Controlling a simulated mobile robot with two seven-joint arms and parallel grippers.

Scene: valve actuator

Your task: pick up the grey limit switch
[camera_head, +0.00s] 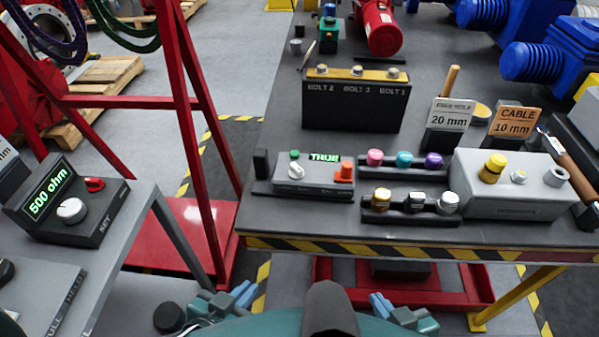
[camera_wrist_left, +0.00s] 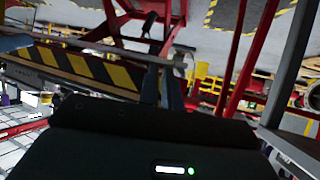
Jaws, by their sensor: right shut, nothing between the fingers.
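No part is labelled as a limit switch. The likeliest is the grey box (camera_head: 512,204) with a yellow knob, a small silver fitting and a round grey port, at the right of the table in the head view. A smaller grey unit (camera_head: 312,178) with a green "TRUE" display and an orange-red part stands left of it. My left gripper (camera_head: 246,292) is low in front of the table, its blue fingers slightly apart and empty. The wrist view also shows its fingers (camera_wrist_left: 162,88). My right gripper (camera_head: 379,305) is shut and empty below the table's front edge.
The table (camera_head: 300,220) has a striped front edge. Racks with coloured caps (camera_head: 403,172) and metal caps (camera_head: 415,214) stand between the grey units. A black bolt holder (camera_head: 352,105) and size signs (camera_head: 447,116) stand behind. A red frame (camera_head: 185,110) rises at left.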

